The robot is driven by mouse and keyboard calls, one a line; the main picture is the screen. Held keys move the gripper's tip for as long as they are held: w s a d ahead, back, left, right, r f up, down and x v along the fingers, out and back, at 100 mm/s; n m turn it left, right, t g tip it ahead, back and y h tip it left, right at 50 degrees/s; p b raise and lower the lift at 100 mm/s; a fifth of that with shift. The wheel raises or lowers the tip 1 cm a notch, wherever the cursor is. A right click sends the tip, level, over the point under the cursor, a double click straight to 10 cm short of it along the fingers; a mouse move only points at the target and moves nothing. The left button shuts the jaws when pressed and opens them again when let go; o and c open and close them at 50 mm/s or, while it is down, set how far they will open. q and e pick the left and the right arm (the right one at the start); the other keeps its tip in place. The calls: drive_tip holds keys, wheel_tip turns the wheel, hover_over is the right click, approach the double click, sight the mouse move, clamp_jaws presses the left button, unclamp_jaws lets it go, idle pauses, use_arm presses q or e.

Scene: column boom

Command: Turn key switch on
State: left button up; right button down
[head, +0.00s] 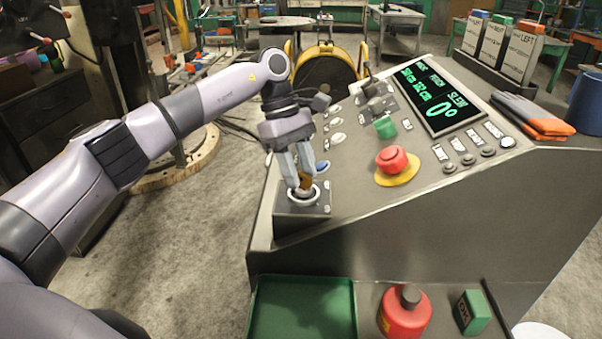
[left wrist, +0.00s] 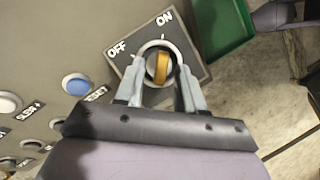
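The key switch has a yellow-orange key handle (left wrist: 161,68) in a pale ring on a dark plate (left wrist: 202,73) marked OFF and ON. In the left wrist view the handle stands nearly upright in the picture, its upper end roughly toward the ON label. In the head view the switch plate (head: 325,208) sits at the console's near left corner. My left gripper (head: 302,182) points down at the switch. Its fingers (left wrist: 160,82) straddle the handle, with a gap visible on each side. Fingertip contact is hard to tell. My right gripper is not in view.
The sloped console holds a red mushroom button (head: 392,159), a green knob (head: 385,127), a blue button (left wrist: 76,85) and a lit display (head: 440,98). Gloves (head: 533,115) lie at its right. Below are a green tray (head: 303,310) and a red container (head: 404,318).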

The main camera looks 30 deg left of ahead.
use_arm(q)
drive_tip(key=v, duration=0.6)
drive_tip(key=shift+s, duration=0.1)
idle(0.4)
